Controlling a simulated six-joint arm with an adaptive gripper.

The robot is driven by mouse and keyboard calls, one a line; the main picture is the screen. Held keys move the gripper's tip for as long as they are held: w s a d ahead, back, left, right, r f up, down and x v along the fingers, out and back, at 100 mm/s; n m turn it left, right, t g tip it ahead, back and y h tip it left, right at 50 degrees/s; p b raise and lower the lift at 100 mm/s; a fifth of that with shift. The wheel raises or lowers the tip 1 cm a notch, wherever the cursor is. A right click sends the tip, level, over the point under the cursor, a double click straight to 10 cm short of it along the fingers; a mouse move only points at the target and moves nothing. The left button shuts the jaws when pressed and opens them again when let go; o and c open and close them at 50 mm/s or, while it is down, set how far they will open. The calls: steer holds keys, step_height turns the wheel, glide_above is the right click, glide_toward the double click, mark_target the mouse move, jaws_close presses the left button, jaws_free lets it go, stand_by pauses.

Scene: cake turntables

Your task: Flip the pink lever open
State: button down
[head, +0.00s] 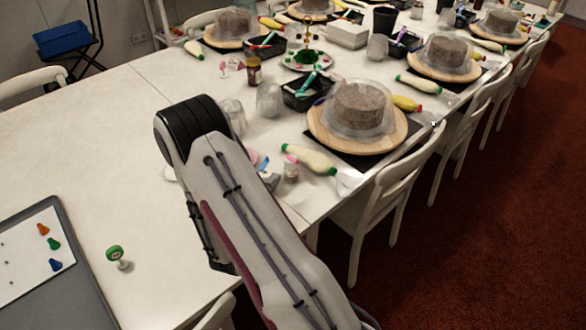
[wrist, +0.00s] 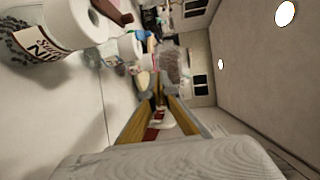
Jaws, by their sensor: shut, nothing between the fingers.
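A small pink part (head: 253,156) shows just beyond my arm in the head view, beside a blue and white piece (head: 263,164). A small clear and pink item (head: 291,168) stands to its right, near the table edge. I cannot tell which of these, if any, is the pink lever, or whether it is open. In the wrist view a small pink spot (wrist: 155,62) lies beyond the fingertips, too small to make out. My gripper (wrist: 158,93) is shut and empty, its two fingers meeting at the tips. In the head view my arm hides it.
The left tabletop (head: 90,140) is mostly clear.

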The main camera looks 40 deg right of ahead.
mark_target(297, 162)
steer(key=shift+s+f+h, duration=0.25)
steer(key=shift+s+f, duration=0.25)
steer(key=shift+s, duration=0.25)
steer(key=shift+s+f+h, duration=0.25)
steer(key=shift+s+f, duration=0.25)
steer(key=shift+s, duration=0.2)
steer(key=shift+d, duration=0.1)
steer(key=shift+x, duration=4.9)
steer(key=shift+s+d+r+n+t+y, duration=0.1)
steer(key=shift+d+n+t+y, duration=0.2)
steer(key=shift+t, duration=0.3)
steer(key=shift+d+n+t+y, duration=0.15)
steer(key=shift+n+t+y, duration=0.15)
steer(key=shift+t, duration=0.3)
steer(key=w+d+n+t+y, duration=0.2)
steer(key=d+n+t+y, duration=0.5)
steer(key=n+y, duration=0.6)
steer(key=d+y, duration=0.1)
steer(key=y, duration=0.4)
steer(key=shift+w+n+y, duration=0.25)
steer(key=shift+n+y, duration=0.05)
steer(key=shift+s, duration=0.1)
